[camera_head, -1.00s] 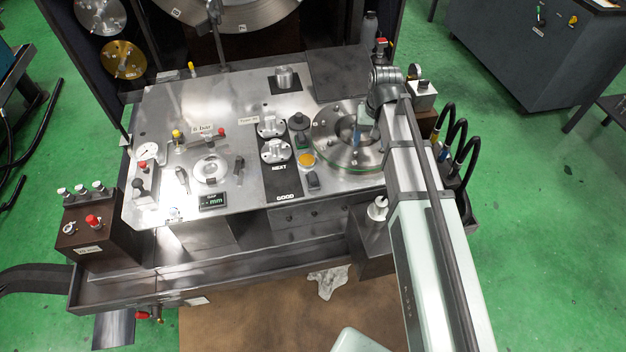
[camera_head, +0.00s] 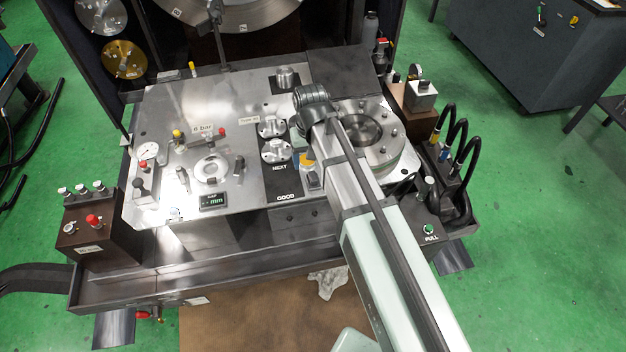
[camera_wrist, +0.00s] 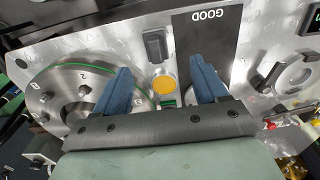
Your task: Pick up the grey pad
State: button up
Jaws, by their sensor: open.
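The likely grey pad (camera_wrist: 155,46) is a small dark grey rounded block on the metal plate, beside the black strip marked GOOD. It lies close to a yellow disc (camera_wrist: 163,85). In the head view the pad (camera_head: 313,184) shows just left of my arm, partly hard to make out. My gripper (camera_wrist: 160,66) is open and empty, with two blue fingers spread apart above the plate. In the wrist view the yellow disc shows between the fingers, and the pad lies just beyond the fingertips toward the top.
A round steel fixture with bolts (camera_head: 378,153) stands right of my arm. Two silver knob-like flanged parts (camera_head: 276,150) sit on the black strip (camera_head: 284,188). A digital readout (camera_head: 213,200) is further left. Black hoses (camera_head: 462,150) rise at the right edge.

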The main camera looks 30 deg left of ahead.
aim_at(313, 176)
notch_tip(313, 176, down, 4)
jog(key=shift+f, duration=0.1)
jog(key=shift+w+f, duration=0.2)
jog(key=shift+f, duration=0.65)
jog(key=shift+w+f, duration=0.15)
jog(key=shift+f, duration=0.75)
jog(key=shift+w+f, duration=0.2)
jog(key=shift+f, duration=0.65)
jog(key=c, duration=1.2)
jog(key=shift+o, duration=0.2)
jog(key=shift+r, duration=0.15)
notch_tip(313, 176, up, 10)
jog(key=shift+f, duration=0.1)
